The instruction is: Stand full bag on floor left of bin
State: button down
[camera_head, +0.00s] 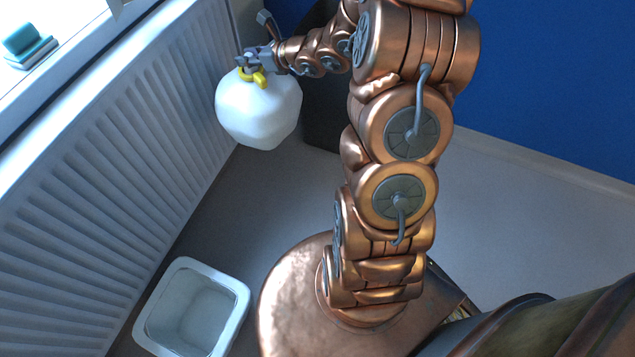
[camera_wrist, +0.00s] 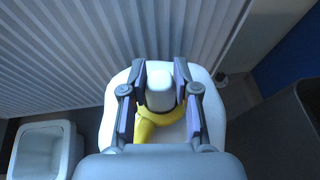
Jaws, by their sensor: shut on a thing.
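The full bag (camera_head: 258,108) is white and rounded, with a yellow tie at its top. In the head view it hangs from my gripper (camera_head: 262,62) near the radiator, above the floor. My gripper is shut on the bag's neck. In the wrist view the fingers (camera_wrist: 160,90) close around the white neck, with the yellow tie (camera_wrist: 160,128) just below and the white bag (camera_wrist: 116,95) behind. The bin (camera_head: 237,305) is a white open container on the floor at the lower left. It looks empty inside. It also shows in the wrist view (camera_wrist: 62,130), left of the bag.
A white ribbed radiator (camera_head: 120,150) runs along the left wall under a sill with teal items (camera_head: 28,45). A dark box-like object (camera_head: 325,115) stands behind my arm near the blue wall (camera_head: 545,85). Grey floor (camera_head: 235,200) is clear between bag and bin.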

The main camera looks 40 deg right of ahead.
aim_at(293, 91)
jog(key=shift+n+y, duration=0.3)
jog(key=s+d+f+b, duration=0.1)
jog(key=d+f, duration=0.1)
jog(key=f, duration=0.2)
jog(key=s+d+f+b, duration=0.1)
jog(key=s+d+f, duration=0.1)
jog(key=d+f, duration=0.1)
jog(key=s+d+f+b, duration=0.1)
jog(key=d+f, duration=0.1)
jog(key=f, duration=0.3)
jog(key=shift+s+d+f, duration=0.15)
jog(key=shift+s+f, duration=0.2)
jog(key=shift+s, duration=0.05)
jog(key=s+d+f+b, duration=0.3)
jog(key=s+f+b, duration=0.2)
jog(key=s+f, duration=0.85)
jog(key=s+d+f+b, duration=0.45)
jog(key=s+f, duration=0.65)
jog(key=f, duration=0.5)
jog(key=w+d+r+b+x, duration=0.1)
jog(key=b+x, duration=0.6)
jog(key=x, duration=0.9)
jog(key=shift+w+n+g+y, duration=0.4)
jog(key=shift+w, duration=0.05)
jog(key=shift+d+f, duration=0.1)
jog(key=shift+d, duration=0.05)
jog(key=c, duration=0.9)
grip_release()
jog(key=shift+o, duration=0.2)
